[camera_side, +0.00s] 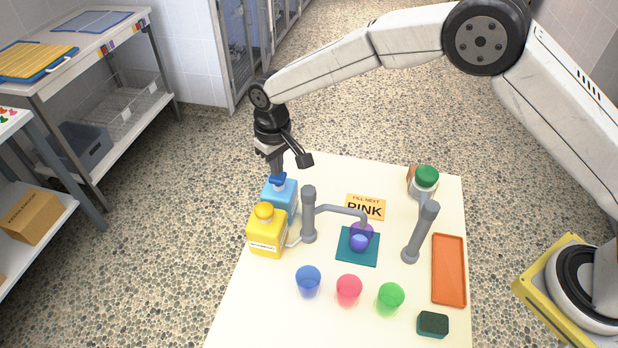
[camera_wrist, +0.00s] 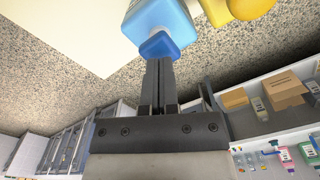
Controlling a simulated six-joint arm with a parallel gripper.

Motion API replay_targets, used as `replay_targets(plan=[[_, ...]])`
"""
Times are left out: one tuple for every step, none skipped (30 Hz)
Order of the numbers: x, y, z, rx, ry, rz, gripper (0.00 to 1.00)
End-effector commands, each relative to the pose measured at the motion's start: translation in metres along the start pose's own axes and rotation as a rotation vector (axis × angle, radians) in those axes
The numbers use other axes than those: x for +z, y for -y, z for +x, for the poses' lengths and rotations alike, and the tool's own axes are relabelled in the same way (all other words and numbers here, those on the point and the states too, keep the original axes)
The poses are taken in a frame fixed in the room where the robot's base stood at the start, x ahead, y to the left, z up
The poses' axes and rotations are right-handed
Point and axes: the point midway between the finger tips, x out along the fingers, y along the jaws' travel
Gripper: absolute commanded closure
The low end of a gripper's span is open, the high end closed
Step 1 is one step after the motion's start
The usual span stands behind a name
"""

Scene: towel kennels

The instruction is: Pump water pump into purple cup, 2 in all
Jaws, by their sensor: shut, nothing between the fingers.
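The purple cup (camera_side: 369,230) stands on a teal mat (camera_side: 345,254), with blue showing in its lower part. A grey spout (camera_side: 340,209) reaches over it from a post beside the bottles. A blue pump bottle (camera_side: 287,192) with a blue head (camera_side: 277,181) stands at the table's left edge; I cannot read a water label. A yellow pump bottle (camera_side: 267,232) stands in front of it. My gripper (camera_side: 277,171) is shut and empty, fingers pointing down at the blue head. In the wrist view the fingertips (camera_wrist: 159,62) are at the blue head (camera_wrist: 160,45); contact is unclear.
Blue (camera_side: 308,280), pink (camera_side: 349,289) and green (camera_side: 390,297) cups line the front. A green-topped container (camera_side: 426,177), second grey post (camera_side: 421,232), orange tray (camera_side: 449,270) and sponge (camera_side: 432,324) are right.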

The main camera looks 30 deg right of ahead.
Motion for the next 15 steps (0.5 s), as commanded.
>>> replay_targets(plan=[[0.0,0.0,0.001,0.0,0.0,0.0,1.0],[0.0,0.0,0.002,0.0,0.0,0.0,1.0],[0.0,0.0,0.003,0.0,0.0,0.0,1.0],[0.0,0.0,0.004,0.0,0.0,0.0,1.0],[0.0,0.0,0.005,0.0,0.0,0.0,1.0],[0.0,0.0,0.006,0.0,0.0,0.0,1.0],[0.0,0.0,0.006,0.0,0.0,0.0,1.0],[0.0,0.0,0.007,0.0,0.0,0.0,1.0],[0.0,0.0,0.008,0.0,0.001,0.0,1.0],[0.0,0.0,0.009,0.0,0.001,0.0,1.0],[0.0,0.0,0.01,0.0,0.001,0.0,1.0],[0.0,0.0,0.011,0.0,0.001,0.0,1.0],[0.0,0.0,0.012,0.0,0.001,0.0,1.0],[0.0,0.0,0.012,0.0,0.001,0.0,1.0],[0.0,0.0,0.013,0.0,0.001,0.0,1.0]])
